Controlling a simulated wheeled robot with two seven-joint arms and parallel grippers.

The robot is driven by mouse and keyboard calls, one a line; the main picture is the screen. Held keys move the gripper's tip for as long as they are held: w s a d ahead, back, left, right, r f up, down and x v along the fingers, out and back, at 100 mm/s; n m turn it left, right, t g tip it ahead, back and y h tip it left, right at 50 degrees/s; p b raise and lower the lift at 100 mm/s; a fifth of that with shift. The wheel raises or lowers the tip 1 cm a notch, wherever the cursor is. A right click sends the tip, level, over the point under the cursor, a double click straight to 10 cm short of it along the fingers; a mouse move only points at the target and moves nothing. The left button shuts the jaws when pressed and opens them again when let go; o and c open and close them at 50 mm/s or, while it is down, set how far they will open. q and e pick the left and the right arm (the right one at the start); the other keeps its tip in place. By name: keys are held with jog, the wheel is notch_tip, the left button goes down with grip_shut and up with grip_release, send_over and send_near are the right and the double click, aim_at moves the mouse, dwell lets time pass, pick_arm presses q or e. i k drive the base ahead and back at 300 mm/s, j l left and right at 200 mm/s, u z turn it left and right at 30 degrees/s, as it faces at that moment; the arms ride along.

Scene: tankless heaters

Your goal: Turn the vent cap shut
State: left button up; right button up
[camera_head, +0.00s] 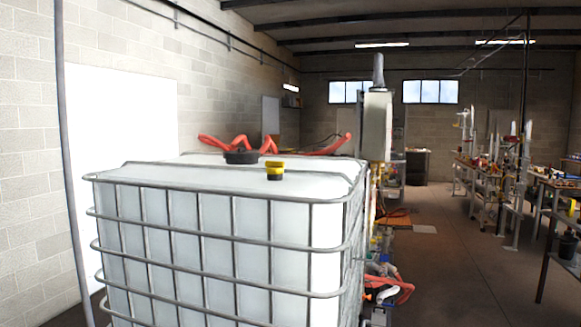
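A large white tank in a grey metal cage (220,245) fills the lower left and middle of the head view. On its top sits a wide, low black cap (240,157). Nearer and to its right stands a small yellow cap with a black band (275,170). I cannot tell from the picture which of the two is the vent cap, nor how far either is turned. Neither of my grippers shows in this view.
Open floor (455,270) lies right, before cluttered workbenches (500,165).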

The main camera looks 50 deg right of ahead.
aim_at(274, 167)
jog(key=i+l+z, duration=0.15)
jog(key=i+z, duration=0.2)
jog(key=z, duration=0.15)
jog(key=i+z, duration=0.8)
jog(key=z, duration=0.15)
